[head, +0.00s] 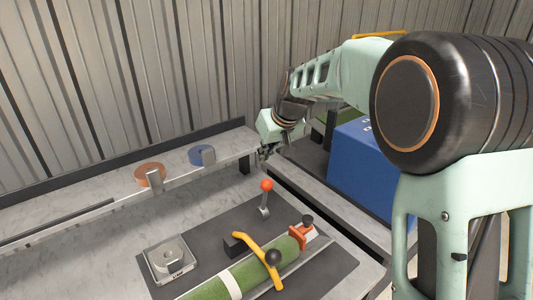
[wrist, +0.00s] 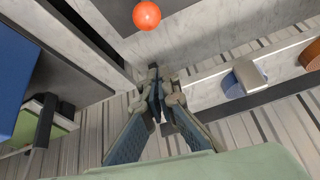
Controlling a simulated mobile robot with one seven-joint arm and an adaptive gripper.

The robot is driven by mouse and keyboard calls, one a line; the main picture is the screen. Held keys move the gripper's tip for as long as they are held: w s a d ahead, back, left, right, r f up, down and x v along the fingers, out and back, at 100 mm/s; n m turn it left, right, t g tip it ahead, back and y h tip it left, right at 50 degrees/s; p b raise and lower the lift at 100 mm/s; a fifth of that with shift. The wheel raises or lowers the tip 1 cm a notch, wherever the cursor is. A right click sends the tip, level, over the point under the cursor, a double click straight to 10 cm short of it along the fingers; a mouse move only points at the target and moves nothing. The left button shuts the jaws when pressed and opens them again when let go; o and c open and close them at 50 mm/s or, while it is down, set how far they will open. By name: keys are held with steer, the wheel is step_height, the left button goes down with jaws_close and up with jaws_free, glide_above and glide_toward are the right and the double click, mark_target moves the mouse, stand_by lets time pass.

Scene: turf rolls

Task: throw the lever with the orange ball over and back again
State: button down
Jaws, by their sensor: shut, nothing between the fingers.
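The lever's orange ball (head: 267,185) sits atop a short metal stem (head: 264,200) that stands nearly upright on a dark mat (head: 215,229) on the bench. The orange ball also shows at the top of the wrist view (wrist: 147,15). My gripper (head: 268,151) is shut and empty. It is above and behind the lever in the head view, apart from the ball. In the wrist view the fingers of my gripper (wrist: 157,84) come together below the ball, with a gap between. The stem is out of the wrist view.
A yellow bar (head: 256,256) with a black ball crosses a green turf roll (head: 247,273). An orange block (head: 303,232) with a black knob is near the roll's end. A grey box (head: 170,260) is front left. Brown (head: 150,172) and blue (head: 201,155) discs line the back ledge. A blue crate (head: 362,172) stands right.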

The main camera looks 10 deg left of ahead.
mark_target(264, 197)
step_height(264, 197, down, 6)
steer(key=p, duration=0.1)
steer(key=shift+s+f, duration=0.2)
steer(key=shift+s, duration=0.1)
steer(key=shift+d+f+b, duration=0.15)
steer(key=shift+b, duration=0.3)
